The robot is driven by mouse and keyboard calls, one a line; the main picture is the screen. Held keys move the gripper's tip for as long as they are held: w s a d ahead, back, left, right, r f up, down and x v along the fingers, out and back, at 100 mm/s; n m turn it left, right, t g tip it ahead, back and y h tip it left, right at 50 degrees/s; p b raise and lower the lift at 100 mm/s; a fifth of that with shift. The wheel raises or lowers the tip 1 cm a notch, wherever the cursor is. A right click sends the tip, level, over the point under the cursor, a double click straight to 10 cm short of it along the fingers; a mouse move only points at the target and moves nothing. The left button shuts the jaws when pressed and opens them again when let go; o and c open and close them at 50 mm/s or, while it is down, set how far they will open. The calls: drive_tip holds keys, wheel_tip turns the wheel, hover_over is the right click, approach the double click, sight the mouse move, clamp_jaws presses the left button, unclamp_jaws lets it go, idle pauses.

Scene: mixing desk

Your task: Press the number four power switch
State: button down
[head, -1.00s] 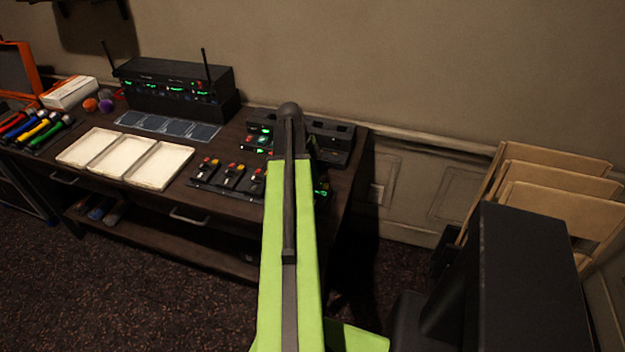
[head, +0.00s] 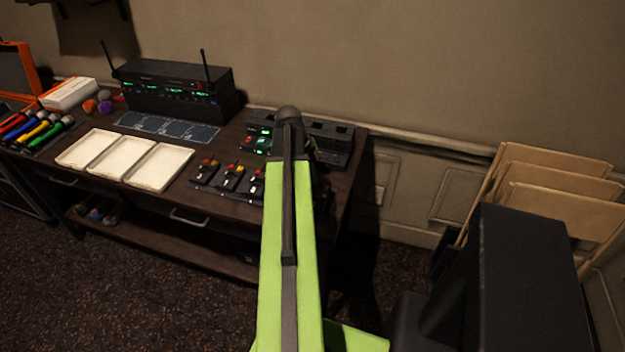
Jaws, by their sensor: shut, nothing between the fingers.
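A row of small dark switch units with red and yellow tops (head: 232,177) sits at the front right of the desk. Three of them show left of my arm. Part of another dark unit (head: 323,188) shows just right of my arm, unlit; my arm covers the rest. Their numbers are too small to read. My green arm reaches forward over this end of the desk, and its dark wrist end is above the row. My gripper's fingers are hidden behind the arm, so I cannot tell whether they touch a switch.
Behind the row is a dark rack with green and red lights (head: 262,140). A black receiver with two antennas (head: 170,92), white trays (head: 158,167) and coloured-handled tools (head: 45,133) are further left. Wooden folding chairs (head: 560,190) and a black box (head: 525,270) stand right.

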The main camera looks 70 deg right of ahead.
drive_tip(key=shift+s+a+f, duration=0.1)
drive_tip(key=shift+a+f, duration=0.2)
drive_tip(key=shift+a, duration=0.4)
drive_tip(key=w+d+r+p, duration=0.1)
drive_tip(key=r+p, duration=0.6)
drive_tip(key=w+d+r+p, duration=0.2)
drive_tip(key=r+p, duration=0.5)
drive_tip(key=shift+d, duration=0.3)
drive_tip(key=w+a+f+n+t, duration=0.1)
drive_tip(key=w+a+n+t, duration=0.1)
drive_tip(key=w+a+n, duration=2)
drive_tip(key=a+n, duration=0.1)
drive_tip(key=a, duration=0.9)
drive_tip(key=w+a+n, duration=0.4)
drive_tip(key=a+n, duration=0.2)
drive_tip(key=a, duration=0.8)
drive_tip(key=w+a+n+t+y, duration=0.1)
drive_tip(key=w+a+n, duration=0.4)
drive_tip(key=a, duration=0.9)
drive_tip(key=shift+a+f+n+b, duration=0.2)
drive_tip(key=shift+f+n+b, duration=0.1)
drive_tip(key=shift+f+n, duration=0.25)
